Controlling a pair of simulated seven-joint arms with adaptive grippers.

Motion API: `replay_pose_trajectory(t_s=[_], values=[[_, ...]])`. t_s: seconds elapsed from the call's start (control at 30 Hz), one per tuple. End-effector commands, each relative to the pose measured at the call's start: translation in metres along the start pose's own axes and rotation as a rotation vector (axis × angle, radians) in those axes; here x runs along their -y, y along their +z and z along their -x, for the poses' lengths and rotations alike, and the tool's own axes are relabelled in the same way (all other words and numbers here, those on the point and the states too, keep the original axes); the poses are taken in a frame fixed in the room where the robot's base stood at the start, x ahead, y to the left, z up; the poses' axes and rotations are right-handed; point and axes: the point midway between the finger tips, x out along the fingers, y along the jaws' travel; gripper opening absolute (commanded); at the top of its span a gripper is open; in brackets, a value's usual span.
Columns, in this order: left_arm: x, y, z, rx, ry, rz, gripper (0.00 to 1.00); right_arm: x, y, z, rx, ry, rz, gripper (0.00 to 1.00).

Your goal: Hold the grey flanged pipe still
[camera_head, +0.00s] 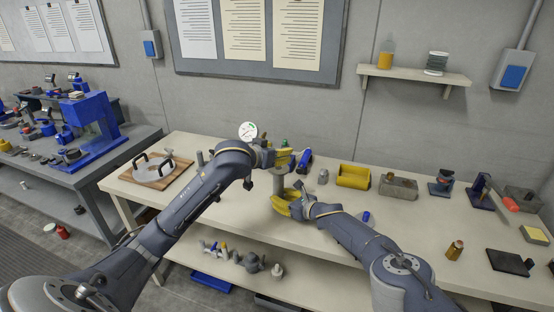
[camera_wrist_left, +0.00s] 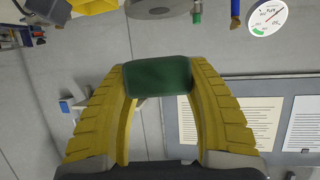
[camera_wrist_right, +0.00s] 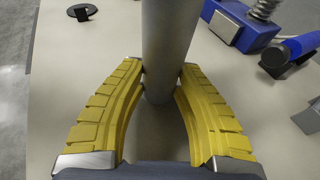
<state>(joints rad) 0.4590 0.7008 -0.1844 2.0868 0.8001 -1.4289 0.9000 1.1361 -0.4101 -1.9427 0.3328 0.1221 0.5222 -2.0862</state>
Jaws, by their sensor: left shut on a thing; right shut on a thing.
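The grey flanged pipe (camera_head: 279,184) stands upright on the workbench, partly hidden by my arms. My right gripper (camera_head: 284,202) is shut on it, low on the shaft; in the right wrist view the yellow fingers flank the grey shaft (camera_wrist_right: 168,45). My left gripper (camera_head: 284,158) is above and is shut on a dark green piece (camera_wrist_left: 160,76), which shows between its fingers in the left wrist view. A grey disc with a hole (camera_wrist_left: 158,8), which looks like the pipe's flange, shows at the top of that view, apart from the green piece.
A dial gauge (camera_head: 247,131) stands behind my left forearm. A wooden board with a handled plate (camera_head: 157,170) lies at the left of the bench. A yellow bin (camera_head: 353,176) and a grey block (camera_head: 398,187) stand right of the pipe. The bench front between them is mostly clear.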

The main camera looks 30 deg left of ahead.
Motion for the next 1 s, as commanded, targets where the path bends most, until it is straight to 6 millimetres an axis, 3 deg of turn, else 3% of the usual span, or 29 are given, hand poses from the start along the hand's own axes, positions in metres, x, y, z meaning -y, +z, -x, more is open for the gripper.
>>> replay_pose_trajectory(t_s=[0.3,0.83,0.87,1.0], values=[[0.0,-0.026,0.011,-0.003,0.0,-0.001,0.31,-0.001,-0.002,0.0,-0.002,0.0,0.0,0.0],[0.0,-0.028,0.012,0.0,0.0,0.0,0.31,0.0,-0.002,0.0,-0.002,0.0,0.0,0.0],[0.0,-0.028,0.012,0.0,0.0,0.0,0.31,0.0,-0.001,0.0,-0.001,0.0,0.0,0.35],[0.0,-0.028,0.012,0.0,0.0,0.0,0.31,0.0,-0.001,0.0,-0.001,0.0,0.0,0.52]])
